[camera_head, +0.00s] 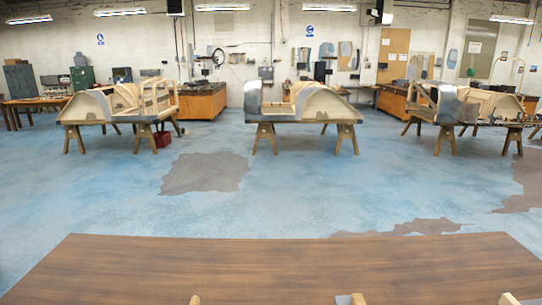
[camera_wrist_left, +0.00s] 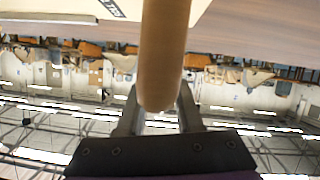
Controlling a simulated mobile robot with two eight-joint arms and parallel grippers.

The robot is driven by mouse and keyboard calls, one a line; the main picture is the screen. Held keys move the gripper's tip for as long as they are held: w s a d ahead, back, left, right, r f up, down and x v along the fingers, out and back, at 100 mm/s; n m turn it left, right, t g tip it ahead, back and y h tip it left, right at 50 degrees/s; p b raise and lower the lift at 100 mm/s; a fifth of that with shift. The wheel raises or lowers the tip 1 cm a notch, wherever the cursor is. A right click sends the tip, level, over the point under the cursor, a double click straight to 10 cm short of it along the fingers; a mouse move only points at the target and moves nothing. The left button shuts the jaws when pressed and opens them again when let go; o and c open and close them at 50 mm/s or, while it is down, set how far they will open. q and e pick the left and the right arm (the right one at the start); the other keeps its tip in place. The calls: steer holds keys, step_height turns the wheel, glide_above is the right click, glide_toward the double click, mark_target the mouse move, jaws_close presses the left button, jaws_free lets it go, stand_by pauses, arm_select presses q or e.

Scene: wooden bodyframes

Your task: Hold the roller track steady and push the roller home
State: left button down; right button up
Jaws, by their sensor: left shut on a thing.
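In the left wrist view my left gripper (camera_wrist_left: 159,95) is shut on a tan, rounded wooden bar (camera_wrist_left: 165,45). The bar runs from the top edge down between the two fingers, and its far end is out of frame. A cream panel (camera_wrist_left: 75,7) with dark lettering shows beside it at the top left; whether the bar joins it I cannot tell. In the head view only small pale wooden tips (camera_head: 357,299) show at the bottom edge, with grey pieces beside two of them. I cannot make out the roller or the track there. My right gripper is not in view.
A brown wooden tabletop (camera_head: 270,262) fills the front, and its visible part is mostly bare. Beyond it is open blue floor (camera_head: 300,190) with worn patches. Wooden bodyframes (camera_head: 305,102) stand on trestles farther back, before benches and a white wall.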

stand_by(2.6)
